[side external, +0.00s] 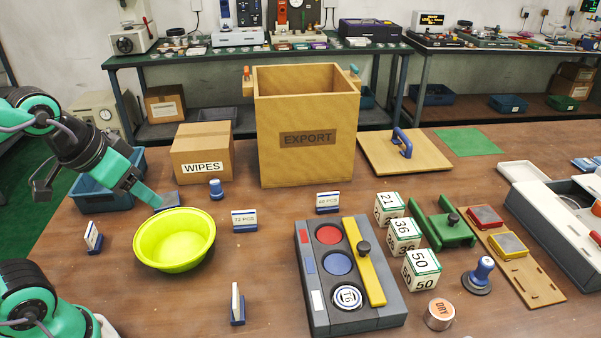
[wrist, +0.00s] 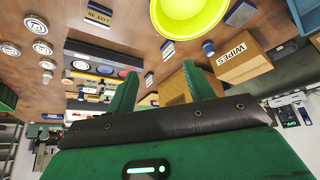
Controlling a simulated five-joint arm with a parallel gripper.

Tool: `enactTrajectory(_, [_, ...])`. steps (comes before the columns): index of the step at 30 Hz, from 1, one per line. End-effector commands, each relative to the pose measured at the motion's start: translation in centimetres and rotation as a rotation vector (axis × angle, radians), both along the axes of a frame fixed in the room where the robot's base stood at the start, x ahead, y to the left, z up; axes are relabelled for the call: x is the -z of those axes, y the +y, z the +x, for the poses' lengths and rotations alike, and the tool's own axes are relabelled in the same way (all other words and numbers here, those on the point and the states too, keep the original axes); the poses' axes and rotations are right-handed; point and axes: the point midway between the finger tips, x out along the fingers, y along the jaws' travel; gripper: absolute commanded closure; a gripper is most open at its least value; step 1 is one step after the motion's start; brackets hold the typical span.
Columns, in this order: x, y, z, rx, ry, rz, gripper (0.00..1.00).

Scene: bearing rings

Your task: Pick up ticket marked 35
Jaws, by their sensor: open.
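In the side view, small white cards stand in blue holders: one reads 72 PCS (side external: 244,218), a second card (side external: 328,201) ends in PCS, and an edge-on card (side external: 237,302) and a tilted card (side external: 94,236) are unreadable. My gripper (side external: 152,197) is open and empty above the table, left of the cards, near the green bowl (side external: 175,257). Its two fingers also show in the wrist view (wrist: 160,92). Several white round pieces (wrist: 42,46) lie at left in the wrist view, their marks too small to read.
The EXPORT box (side external: 306,160) and WIPES box (side external: 202,166) stand behind. A grey tray (side external: 312,290) holds coloured discs. Number cubes (side external: 403,236) stand right of it, beside a green stand (side external: 440,230). Some table is clear between the bowl and tray.

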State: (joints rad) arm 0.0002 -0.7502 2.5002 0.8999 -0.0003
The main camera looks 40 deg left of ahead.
Motion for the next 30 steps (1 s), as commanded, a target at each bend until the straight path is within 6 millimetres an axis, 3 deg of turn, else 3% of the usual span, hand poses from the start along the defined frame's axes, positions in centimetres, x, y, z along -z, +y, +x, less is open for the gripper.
enactTrajectory(1, [0.0,0.0,0.0,0.000,0.000,0.000,0.57])
enactTrajectory(3, [0.0,0.0,0.0,0.000,0.000,0.000,0.67])
enactTrajectory(17, [0.3,-0.4,0.4,-0.020,0.019,-0.020,0.67])
enactTrajectory(30, [4.0,-4.7,3.5,-0.235,0.193,-0.158,0.67])
